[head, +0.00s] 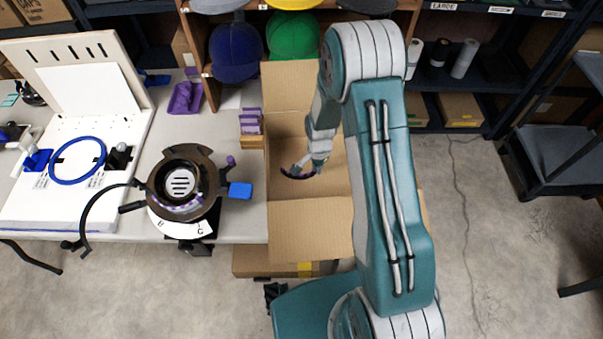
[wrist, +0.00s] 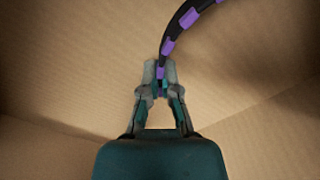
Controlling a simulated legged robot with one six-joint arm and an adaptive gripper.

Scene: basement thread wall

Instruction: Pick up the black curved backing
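The black curved backing, a thin black arc with purple patches, is in the open cardboard box in the head view (head: 298,175). In the wrist view the backing (wrist: 180,28) curves from the top edge down to my fingertips. My gripper (wrist: 160,72) has its fingertips close together on either side of the strip's near end, shut on it. In the head view my gripper (head: 308,168) reaches down inside the box (head: 282,225). Whether the backing touches the box floor cannot be told. Its far end is outside the wrist view.
Box walls and raised flaps surround my gripper. Left of the box, a table (head: 240,215) holds a round hoop fixture (head: 180,190) with a blue block, and a white board with a blue ring (head: 78,160). Hats hang on a shelf behind.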

